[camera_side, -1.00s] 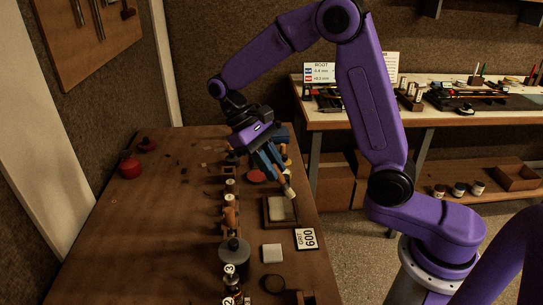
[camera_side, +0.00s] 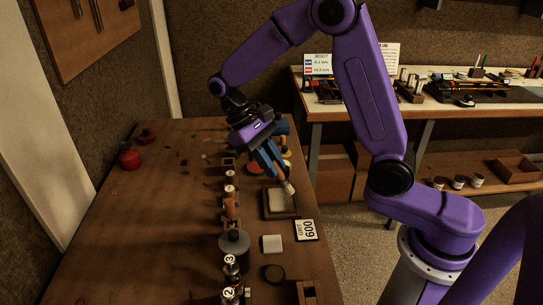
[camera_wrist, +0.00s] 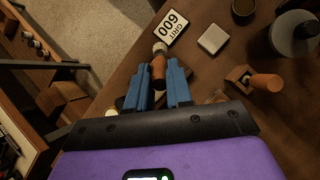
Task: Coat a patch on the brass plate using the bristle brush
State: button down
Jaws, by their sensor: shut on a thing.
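My gripper (camera_side: 276,171) points down and is shut on the bristle brush, which also shows between the blue fingers in the wrist view (camera_wrist: 158,70). The brush has an orange-brown handle and a pale tip (camera_side: 289,188). In the side view the tip appears at the far right part of a pale plate (camera_side: 281,203) in a dark frame, which seems to be the brass plate. I cannot tell whether the tip touches it. In the wrist view the gripper and brush hide most of the plate. No coated patch can be made out.
A "GRIT 600" card (camera_side: 306,230), a pale square block (camera_side: 272,244) and a dark round dish (camera_side: 274,273) lie toward the near end of the bench. A grey round-topped object (camera_side: 234,244) and numbered bottles (camera_side: 231,264) stand left.

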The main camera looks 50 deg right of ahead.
jog(key=shift+f, duration=2)
notch_tip(320, 180, down, 2)
jog(key=shift+f, duration=0.1)
jog(key=shift+w+d, duration=0.6)
jog(key=shift+d, duration=0.05)
jog(key=shift+w+d, duration=2.85)
jog(key=shift+s+a, duration=3.35)
jog(key=shift+s+a+r, duration=0.1)
jog(key=shift+a+r, duration=0.1)
jog(key=shift+r, duration=0.05)
jog(key=shift+d+r, duration=0.1)
jog(key=shift+r, duration=3.8)
